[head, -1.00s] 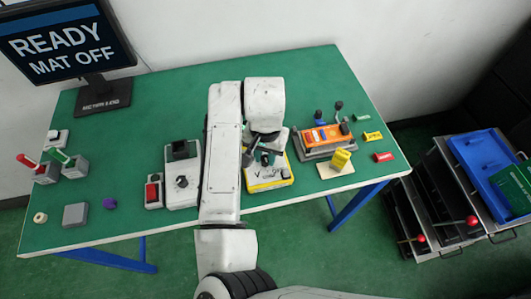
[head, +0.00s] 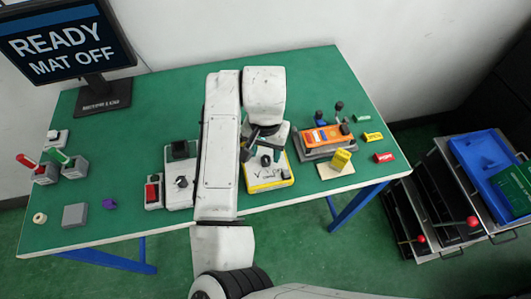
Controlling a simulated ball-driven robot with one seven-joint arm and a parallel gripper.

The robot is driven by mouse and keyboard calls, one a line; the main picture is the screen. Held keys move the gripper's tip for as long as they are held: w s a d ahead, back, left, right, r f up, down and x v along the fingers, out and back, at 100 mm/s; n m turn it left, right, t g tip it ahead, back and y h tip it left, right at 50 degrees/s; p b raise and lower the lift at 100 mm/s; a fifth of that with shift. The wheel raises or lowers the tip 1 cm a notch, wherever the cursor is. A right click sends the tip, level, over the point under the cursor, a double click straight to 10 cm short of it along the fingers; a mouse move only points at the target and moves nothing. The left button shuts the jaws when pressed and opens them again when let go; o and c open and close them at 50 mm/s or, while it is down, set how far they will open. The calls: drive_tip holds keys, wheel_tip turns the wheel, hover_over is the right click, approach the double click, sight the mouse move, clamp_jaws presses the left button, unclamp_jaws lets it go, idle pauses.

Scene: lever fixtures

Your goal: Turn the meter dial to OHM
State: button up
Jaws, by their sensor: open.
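The meter (head: 270,180) is a white-faced box with a yellow edge, near the front middle of the green table. Its face has a V and other small lettering that I cannot fully read. A dark dial knob (head: 265,160) stands on its upper part; I cannot tell its exact pointing. My gripper (head: 257,146) is open, just above and behind the knob, apart from it as far as I can see.
An orange unit with levers (head: 321,136) and a yellow block (head: 341,159) stand to the right. A monitor (head: 66,42) reads READY MAT OFF. The table's back middle is clear.

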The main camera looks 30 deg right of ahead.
sight(266, 158)
wheel_tip(266, 158, up, 8)
drive_tip(key=shift+r, duration=0.25)
idle(0.5)
